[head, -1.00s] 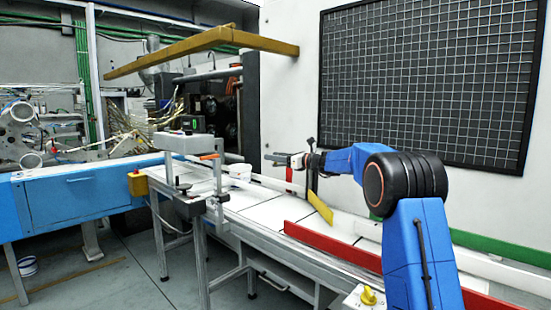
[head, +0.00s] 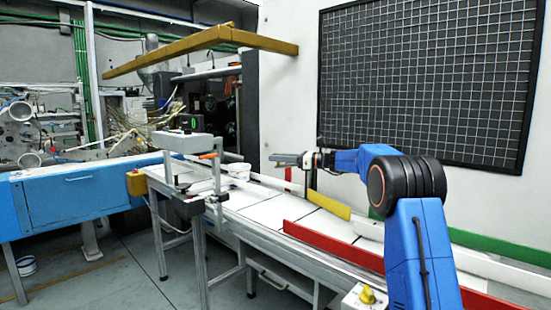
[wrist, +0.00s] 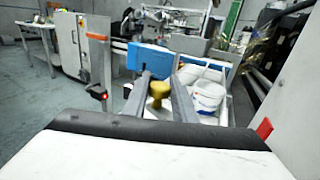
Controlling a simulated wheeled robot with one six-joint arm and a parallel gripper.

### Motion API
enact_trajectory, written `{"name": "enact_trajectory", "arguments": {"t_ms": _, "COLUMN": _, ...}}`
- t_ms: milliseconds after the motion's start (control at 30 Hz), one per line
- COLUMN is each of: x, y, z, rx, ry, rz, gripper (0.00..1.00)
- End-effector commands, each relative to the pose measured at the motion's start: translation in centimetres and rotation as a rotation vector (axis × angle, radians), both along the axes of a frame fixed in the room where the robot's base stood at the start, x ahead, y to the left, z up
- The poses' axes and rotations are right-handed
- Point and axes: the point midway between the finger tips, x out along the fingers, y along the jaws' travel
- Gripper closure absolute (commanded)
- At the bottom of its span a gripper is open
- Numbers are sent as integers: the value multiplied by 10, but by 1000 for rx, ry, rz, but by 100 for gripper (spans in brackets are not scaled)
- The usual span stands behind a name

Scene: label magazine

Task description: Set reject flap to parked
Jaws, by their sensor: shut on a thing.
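The reject flap appears to be the yellow plate (head: 328,204) at the back side of the conveyor. It lies nearly along the white back rail, by a dark upright post (head: 312,180). My gripper (head: 287,159) is above the conveyor near the top of that post, with its fingers pointing left. In the wrist view, my gripper (wrist: 159,100) has its two grey fingers on either side of a yellow knob (wrist: 158,91) and is shut on it. How the knob joins the flap is hidden.
A red guide rail (head: 330,246) runs along the conveyor's near side. A white tub (head: 239,171) stands farther up the belt (head: 265,208). A grey bracket frame (head: 190,145) spans it to the left. A wall with a dark grid panel (head: 425,80) is close behind.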

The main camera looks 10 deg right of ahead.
Motion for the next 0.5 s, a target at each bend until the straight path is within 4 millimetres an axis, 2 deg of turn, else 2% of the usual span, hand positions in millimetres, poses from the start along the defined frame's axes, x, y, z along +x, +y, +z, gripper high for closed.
{"name": "enact_trajectory", "arguments": {"t_ms": 300, "x": -30, "y": -15, "z": -1, "rx": 0, "ry": 0, "rz": 218, "gripper": 100}}
{"name": "enact_trajectory", "arguments": {"t_ms": 500, "x": -42, "y": -21, "z": 0, "rx": 0, "ry": 0, "rz": 304, "gripper": 100}}
